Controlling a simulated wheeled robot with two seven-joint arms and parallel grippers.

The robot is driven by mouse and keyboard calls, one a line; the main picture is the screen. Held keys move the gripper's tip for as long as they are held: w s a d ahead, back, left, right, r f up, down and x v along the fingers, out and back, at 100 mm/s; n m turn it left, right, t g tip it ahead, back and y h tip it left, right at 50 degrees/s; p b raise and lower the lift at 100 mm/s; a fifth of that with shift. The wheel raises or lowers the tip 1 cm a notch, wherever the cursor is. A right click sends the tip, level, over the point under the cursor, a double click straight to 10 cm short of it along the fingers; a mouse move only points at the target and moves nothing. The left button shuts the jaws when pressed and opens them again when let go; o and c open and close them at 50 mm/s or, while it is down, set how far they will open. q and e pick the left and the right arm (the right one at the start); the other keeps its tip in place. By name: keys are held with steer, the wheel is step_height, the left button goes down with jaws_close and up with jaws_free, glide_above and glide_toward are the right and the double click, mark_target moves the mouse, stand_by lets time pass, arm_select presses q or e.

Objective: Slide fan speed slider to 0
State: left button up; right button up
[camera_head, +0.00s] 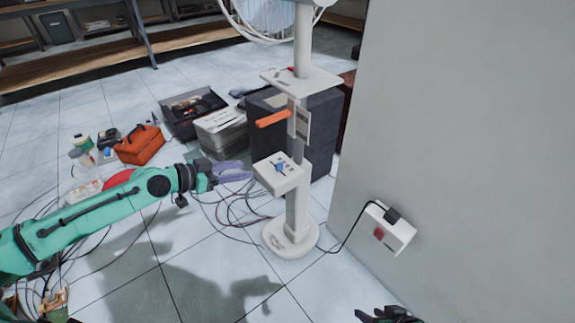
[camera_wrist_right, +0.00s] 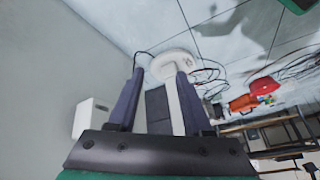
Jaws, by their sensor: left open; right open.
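The white standing fan (camera_head: 301,205) has a control box (camera_head: 290,184) partway up its post. A small blue slider knob (camera_head: 280,167) sits on the box's top face; its exact setting is too small to read. My left gripper (camera_head: 247,170) is open, just left of the box, with its fingers pointing toward it and apparently a small gap between. My right gripper (camera_wrist_right: 158,88) is open and empty in the right wrist view, with the fan's round base (camera_wrist_right: 175,64) beyond its fingertips. Only a dark part of it (camera_head: 388,315) shows at the head view's bottom edge.
A wall (camera_head: 460,120) with a white socket box (camera_head: 388,230) and red switch stands right of the fan. A black cord joins them. A dark cabinet (camera_head: 320,130) is behind the post. Cables, an orange bag (camera_head: 140,146) and toolboxes (camera_head: 193,112) lie left on the tiled floor.

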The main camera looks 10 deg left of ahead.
mark_target(277, 165)
arm_select(q)
steer(key=b+x, duration=0.2)
steer(key=x, duration=1.2)
steer(key=shift+d+r, duration=0.1)
steer(key=shift+r, duration=0.05)
arm_select(e)
steer(key=w+a+f+t+y, duration=0.1)
steer(key=a+f+t+y, duration=0.1)
steer(key=a, duration=0.3)
steer(key=shift+w+a+f+t+y, duration=0.25)
steer(key=shift+w+f+t+y, duration=0.05)
steer(key=shift+t, duration=0.4)
arm_select(q)
jaws_close()
